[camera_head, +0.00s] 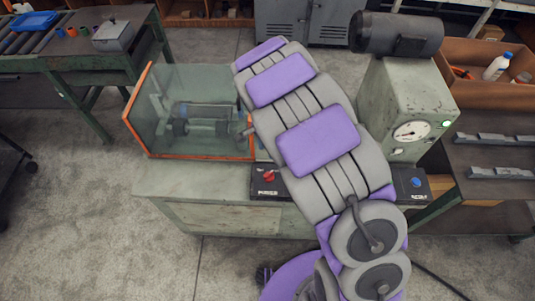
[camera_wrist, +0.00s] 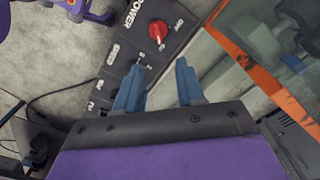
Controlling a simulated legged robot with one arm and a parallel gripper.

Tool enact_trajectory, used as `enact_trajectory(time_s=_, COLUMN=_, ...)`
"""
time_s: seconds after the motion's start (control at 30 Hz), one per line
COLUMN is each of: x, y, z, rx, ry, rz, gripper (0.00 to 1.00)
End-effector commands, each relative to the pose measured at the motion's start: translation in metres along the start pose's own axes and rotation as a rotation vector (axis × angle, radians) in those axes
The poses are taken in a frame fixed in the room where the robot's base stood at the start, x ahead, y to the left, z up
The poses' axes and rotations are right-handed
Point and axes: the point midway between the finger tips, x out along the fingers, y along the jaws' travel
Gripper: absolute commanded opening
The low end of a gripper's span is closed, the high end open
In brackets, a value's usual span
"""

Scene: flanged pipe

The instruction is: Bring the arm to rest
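My arm (camera_head: 310,130), grey with purple pads, reaches up and across the middle of the head view, over the pale green machine bench. My gripper is hidden there. In the wrist view my gripper (camera_wrist: 159,64) shows two blue fingers standing apart with nothing between them. It points toward the black control panel (camera_wrist: 135,62) with the red knob (camera_wrist: 158,29), seen just beyond the fingers. Whether the fingers touch anything is not clear, but I see no contact. The red knob also shows in the head view (camera_head: 269,176), to the left of my arm.
A clear case (camera_head: 190,88) with orange edges holds a metal pipe-like part (camera_head: 205,124). Its orange edge (camera_wrist: 255,69) is right of my fingers. A gauge cabinet (camera_head: 408,105) and a dark motor (camera_head: 397,34) stand right of my arm. Floor (camera_head: 90,210) at left is clear.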

Motion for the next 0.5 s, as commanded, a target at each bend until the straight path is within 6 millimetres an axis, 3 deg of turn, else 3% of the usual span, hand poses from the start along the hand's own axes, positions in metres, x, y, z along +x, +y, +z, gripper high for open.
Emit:
enact_trajectory(time_s=0.17, x=-0.0103, y=0.0005, z=0.0005, rx=0.001, ry=-0.001, rz=0.002, gripper=0.38)
enact_trajectory(time_s=0.5, x=-0.0103, y=0.0009, z=0.0006, rx=0.001, ry=-0.002, rz=0.003, gripper=0.38)
